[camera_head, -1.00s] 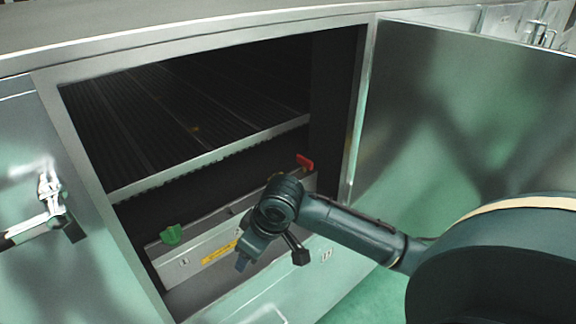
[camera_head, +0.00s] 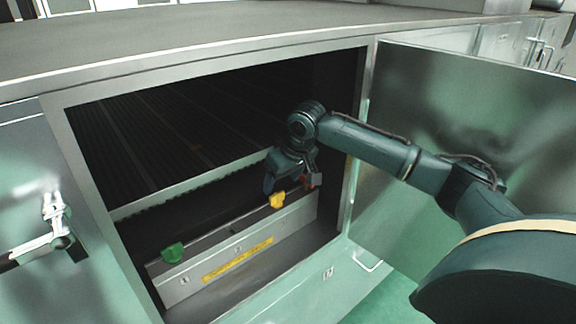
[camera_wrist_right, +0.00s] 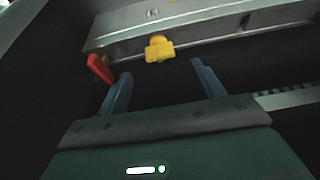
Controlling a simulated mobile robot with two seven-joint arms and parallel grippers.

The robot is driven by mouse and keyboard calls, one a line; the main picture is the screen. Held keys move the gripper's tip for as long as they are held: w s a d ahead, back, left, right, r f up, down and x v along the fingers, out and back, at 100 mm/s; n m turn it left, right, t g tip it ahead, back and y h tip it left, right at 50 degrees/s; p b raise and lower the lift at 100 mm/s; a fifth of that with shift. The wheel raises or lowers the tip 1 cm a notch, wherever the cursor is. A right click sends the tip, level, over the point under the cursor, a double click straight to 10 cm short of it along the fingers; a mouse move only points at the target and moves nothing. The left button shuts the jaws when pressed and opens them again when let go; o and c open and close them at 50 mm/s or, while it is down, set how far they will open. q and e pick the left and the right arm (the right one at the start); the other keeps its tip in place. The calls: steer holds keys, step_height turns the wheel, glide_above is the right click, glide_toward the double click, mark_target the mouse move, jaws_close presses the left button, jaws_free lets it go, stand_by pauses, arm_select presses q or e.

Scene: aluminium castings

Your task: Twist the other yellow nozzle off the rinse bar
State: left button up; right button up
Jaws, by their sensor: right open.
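The yellow nozzle (camera_head: 277,200) sits on the rinse bar (camera_head: 217,240), low inside the open cabinet. My right gripper (camera_head: 290,186) is open and empty just above it. In the right wrist view the yellow nozzle (camera_wrist_right: 159,48) shows beyond and between the two blue fingertips (camera_wrist_right: 161,69), apart from both. A red part (camera_wrist_right: 99,68) lies left of the fingers there, with a small bit of yellow partly hidden behind it. In the head view the red part (camera_head: 309,182) is partly covered by my gripper. My left gripper is not in view.
A green part (camera_head: 173,253) sits at the left end of the bar. A ribbed rack (camera_head: 190,185) lies above and behind it. The cabinet's frame edge (camera_head: 357,130) and open door (camera_head: 460,130) stand to the right, close to my right arm.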

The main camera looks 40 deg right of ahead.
mark_target(277, 193)
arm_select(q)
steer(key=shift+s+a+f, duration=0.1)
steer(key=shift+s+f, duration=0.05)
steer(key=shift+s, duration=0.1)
arm_select(e)
steer(key=x, duration=0.6)
steer(key=shift+w+f, duration=0.15)
steer(key=shift+f, duration=0.25)
steer(key=shift+c, duration=0.4)
steer(key=c, duration=1)
steer(key=n+y, duration=0.1)
steer(key=n, duration=0.2)
steer(key=n+g+y, duration=0.1)
steer(key=n, duration=0.2)
steer(key=shift+n, duration=0.3)
steer(key=n+y, duration=0.1)
steer(key=n, duration=0.1)
steer(key=shift+n+g, duration=0.4)
steer(key=n+g, duration=0.1)
steer(key=n, duration=0.2)
steer(key=shift+y+b, duration=0.4)
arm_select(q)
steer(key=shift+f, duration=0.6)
arm_select(e)
steer(key=shift+n, duration=0.3)
